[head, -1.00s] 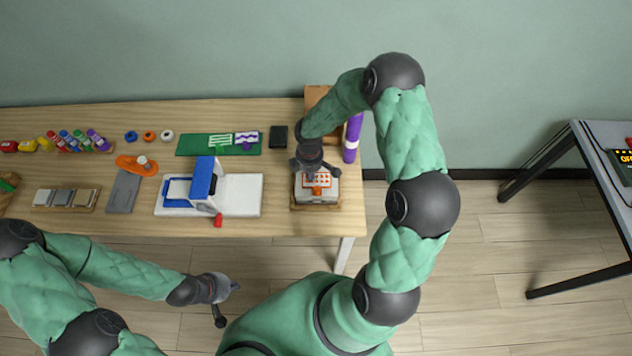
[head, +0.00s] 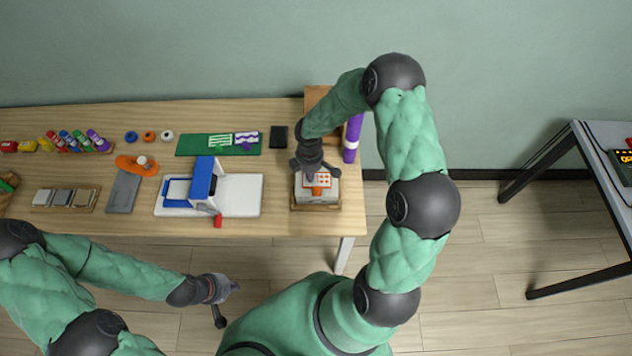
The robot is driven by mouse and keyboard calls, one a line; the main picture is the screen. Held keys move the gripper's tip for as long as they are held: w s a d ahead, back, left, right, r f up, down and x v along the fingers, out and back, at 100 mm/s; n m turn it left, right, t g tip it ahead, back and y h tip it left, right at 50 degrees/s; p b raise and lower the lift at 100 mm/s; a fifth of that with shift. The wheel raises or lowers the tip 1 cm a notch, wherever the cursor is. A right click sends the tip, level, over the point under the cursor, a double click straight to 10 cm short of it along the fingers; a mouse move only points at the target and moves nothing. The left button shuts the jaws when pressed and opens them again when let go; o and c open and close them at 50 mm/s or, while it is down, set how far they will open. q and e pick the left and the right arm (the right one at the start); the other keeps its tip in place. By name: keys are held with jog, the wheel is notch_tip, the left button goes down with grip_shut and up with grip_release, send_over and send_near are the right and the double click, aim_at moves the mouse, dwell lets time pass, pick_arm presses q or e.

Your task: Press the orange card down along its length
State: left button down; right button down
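The orange card (head: 324,182), white with orange markings, lies on a pale stack in a wooden tray (head: 316,208) at the right end of the workbench. My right gripper (head: 310,177) points down at the card's far left part, covering some of it. Contact between gripper and card cannot be made out, nor whether its fingertips are apart. My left gripper (head: 229,303) is open and empty, in front of the bench's front edge and below it in the picture.
A white board with a blue-and-white device (head: 204,185) and red handle stands left of the tray. Bare bench top (head: 280,222) separates board and tray.

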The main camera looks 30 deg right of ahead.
aim_at(323, 179)
jog(key=shift+r+p, duration=1.85)
jog(key=shift+r, duration=0.65)
jog(key=s+d+r+m+b, duration=0.2)
jog(key=d+r+m+b, duration=0.3)
jog(key=b, duration=0.6)
jog(key=shift+m, duration=0.5)
jog(key=f+b, duration=0.1)
jog(key=f, duration=0.1)
jog(key=a+f+b, duration=0.1)
jog(key=f, duration=0.1)
jog(key=f+b, duration=0.1)
jog(key=f, duration=0.1)
jog(key=shift+s+a, duration=0.15)
jog(key=shift+a, duration=0.1)
jog(key=shift+f+b, duration=0.65)
jog(key=shift+f, duration=0.3)
jog(key=shift+f+b, duration=0.7)
jog(key=shift+f, duration=0.35)
